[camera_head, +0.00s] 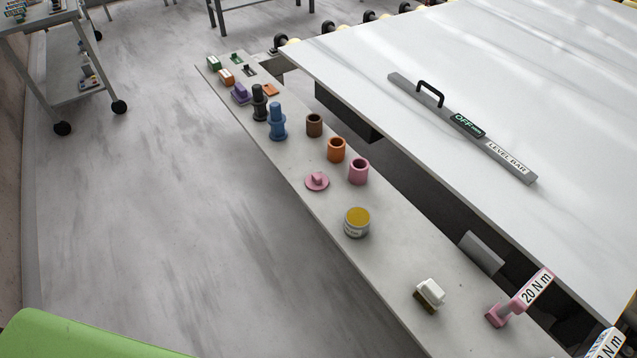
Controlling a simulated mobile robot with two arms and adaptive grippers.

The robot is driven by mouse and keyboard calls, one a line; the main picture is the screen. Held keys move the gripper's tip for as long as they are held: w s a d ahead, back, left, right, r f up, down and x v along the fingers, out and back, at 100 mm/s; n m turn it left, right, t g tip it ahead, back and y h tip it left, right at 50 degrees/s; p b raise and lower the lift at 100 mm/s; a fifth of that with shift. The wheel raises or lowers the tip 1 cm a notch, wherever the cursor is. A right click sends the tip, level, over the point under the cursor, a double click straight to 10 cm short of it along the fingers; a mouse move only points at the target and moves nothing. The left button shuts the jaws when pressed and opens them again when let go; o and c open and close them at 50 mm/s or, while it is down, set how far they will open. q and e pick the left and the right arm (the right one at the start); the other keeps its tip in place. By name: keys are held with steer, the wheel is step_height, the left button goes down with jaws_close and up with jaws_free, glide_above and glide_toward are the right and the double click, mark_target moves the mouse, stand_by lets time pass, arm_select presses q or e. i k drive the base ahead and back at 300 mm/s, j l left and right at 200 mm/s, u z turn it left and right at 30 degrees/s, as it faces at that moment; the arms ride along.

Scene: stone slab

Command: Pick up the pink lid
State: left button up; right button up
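The pink lid (317,181) is a flat round disc with a raised knob. It lies on the narrow grey ledge (389,262), near the ledge's left edge. An open pink cup (358,171) stands just right of and behind it, apart from it. No gripper shows in the head view.
An orange cup (336,149), a brown cup (314,125) and blue and black pieces stand farther back. A yellow-topped jar (356,222), white brush (429,294) and pink 20 N m tool (520,297) are nearer. The white slab (480,75) with a level bar (460,125) lies right.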

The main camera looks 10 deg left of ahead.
mark_target(316, 182)
steer(key=i+j+z, duration=0.4)
steer(key=i+j, duration=0.15)
steer(key=i+j+z, duration=0.25)
steer(key=j, duration=0.2)
steer(key=i+j+z, duration=0.2)
steer(key=j, duration=0.25)
